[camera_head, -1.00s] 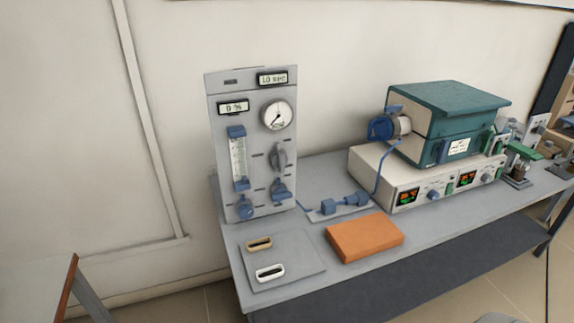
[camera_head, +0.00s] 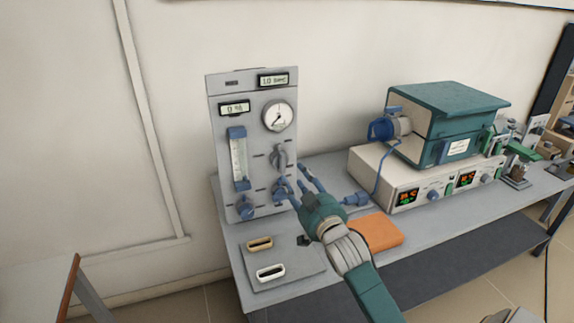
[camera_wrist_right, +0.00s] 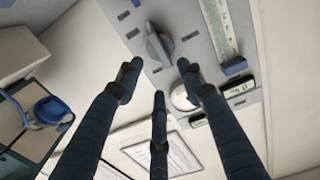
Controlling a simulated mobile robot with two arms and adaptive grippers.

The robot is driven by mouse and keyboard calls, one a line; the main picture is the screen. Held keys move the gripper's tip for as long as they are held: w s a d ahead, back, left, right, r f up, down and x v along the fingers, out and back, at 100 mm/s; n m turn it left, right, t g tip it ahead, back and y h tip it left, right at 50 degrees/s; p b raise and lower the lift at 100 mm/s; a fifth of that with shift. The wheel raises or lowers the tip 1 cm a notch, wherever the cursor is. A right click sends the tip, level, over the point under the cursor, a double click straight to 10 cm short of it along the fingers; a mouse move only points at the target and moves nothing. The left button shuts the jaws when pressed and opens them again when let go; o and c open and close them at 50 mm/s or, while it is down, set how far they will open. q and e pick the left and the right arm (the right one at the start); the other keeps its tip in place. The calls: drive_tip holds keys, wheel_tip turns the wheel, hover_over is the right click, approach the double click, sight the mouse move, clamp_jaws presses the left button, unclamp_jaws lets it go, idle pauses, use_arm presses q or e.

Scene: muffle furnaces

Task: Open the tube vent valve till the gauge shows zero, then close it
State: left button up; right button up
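A grey gas panel (camera_head: 224,150) stands upright at the back left of the bench. Its round gauge (camera_head: 278,116) also shows in the wrist view (camera_wrist_right: 181,98), partly behind a finger; its reading is too small to tell. Below it are a grey lever knob (camera_head: 280,157), seen in the wrist view (camera_wrist_right: 158,44), a blue valve handle (camera_head: 281,190), and a blue round knob (camera_head: 246,211) at lower left. The labels are unreadable, so I cannot tell which is the tube vent valve. My right gripper (camera_head: 297,181) is open and empty, fingers spread before the panel's lower right, close to the blue handle. My left gripper is out of view.
A green-topped furnace (camera_head: 450,105) sits on a white control unit (camera_head: 375,172) to the right. An orange block (camera_head: 378,233) lies partly behind my right arm. A grey plate (camera_head: 292,278) carries a tan handle (camera_head: 259,243) and a white handle (camera_head: 270,273).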

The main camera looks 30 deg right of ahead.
sight(285, 163)
drive_tip(key=p+x, duration=0.1)
drive_tip(key=x, duration=0.7)
drive_tip(key=shift+f, duration=0.1)
drive_tip(key=shift+c, duration=0.3)
drive_tip(key=shift+a, duration=0.1)
clamp_jaws()
